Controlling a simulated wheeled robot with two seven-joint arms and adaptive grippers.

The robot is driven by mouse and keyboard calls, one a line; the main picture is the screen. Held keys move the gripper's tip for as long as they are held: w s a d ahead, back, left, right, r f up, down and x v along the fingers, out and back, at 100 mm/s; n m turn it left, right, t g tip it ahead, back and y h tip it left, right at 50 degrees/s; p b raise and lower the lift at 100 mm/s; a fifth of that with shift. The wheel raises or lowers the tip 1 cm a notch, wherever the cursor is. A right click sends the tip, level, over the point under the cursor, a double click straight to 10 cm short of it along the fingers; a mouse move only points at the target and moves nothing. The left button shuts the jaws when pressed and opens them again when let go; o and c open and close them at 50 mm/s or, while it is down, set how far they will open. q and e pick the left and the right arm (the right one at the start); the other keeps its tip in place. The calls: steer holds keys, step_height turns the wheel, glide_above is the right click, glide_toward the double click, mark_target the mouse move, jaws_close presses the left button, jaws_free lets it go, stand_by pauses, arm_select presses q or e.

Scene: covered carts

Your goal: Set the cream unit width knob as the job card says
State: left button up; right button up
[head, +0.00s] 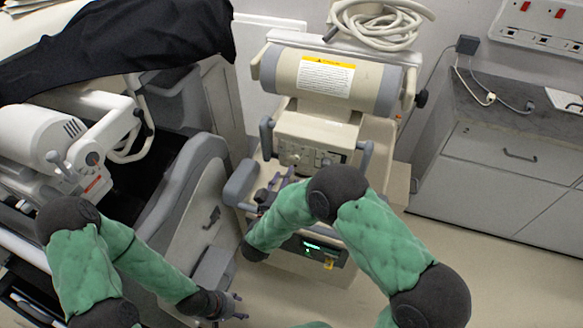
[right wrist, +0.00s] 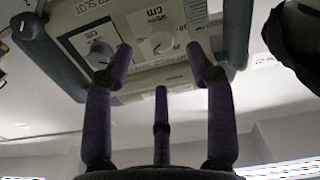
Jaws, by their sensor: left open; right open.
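The cream unit (head: 318,122) stands at the centre of the head view, its control panel facing me. In the right wrist view, the width knob (right wrist: 162,42) is a pale round dial beside the printed word WIDTH; its exact setting is too small to read. A second dial (right wrist: 100,55) is to its left. My right gripper (head: 276,182) is open in front of the panel; its purple fingers, also in the right wrist view (right wrist: 160,62), are spread below and either side of the width knob. My left gripper (head: 236,308) is open and empty, low and far from the panel.
A hose coil (head: 380,18) lies above the unit. Floor at lower right is clear.

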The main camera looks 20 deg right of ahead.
steer(key=v, duration=0.5)
stand_by(0.5)
